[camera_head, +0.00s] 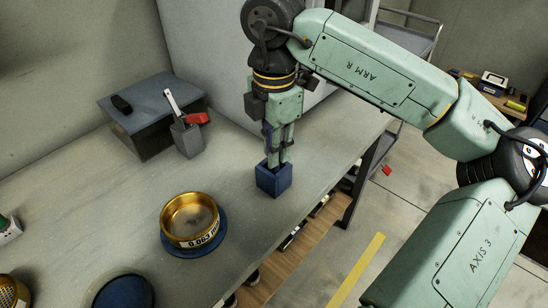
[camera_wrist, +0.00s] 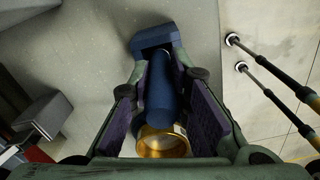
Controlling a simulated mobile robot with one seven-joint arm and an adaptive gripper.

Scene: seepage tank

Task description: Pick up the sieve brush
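A dark blue cylindrical handle (camera_wrist: 163,88), which looks like the sieve brush's, stands up from a square blue holder (camera_head: 273,180) near the table's edge. The holder also shows in the wrist view (camera_wrist: 155,38). My gripper (camera_head: 278,160) points down just over the holder. In the wrist view its fingers (camera_wrist: 164,78) lie on both sides of the handle. They look apart, with gaps beside the handle's near end; contact at the tips is unclear. The brush's lower end is hidden in the holder.
A brass sieve (camera_head: 190,218) sits on a blue round mat (camera_head: 222,238). A grey holder (camera_head: 187,140) with a red-and-white tool stands before a blue-grey box (camera_head: 150,118). A dark blue disc (camera_head: 123,292) lies at the front.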

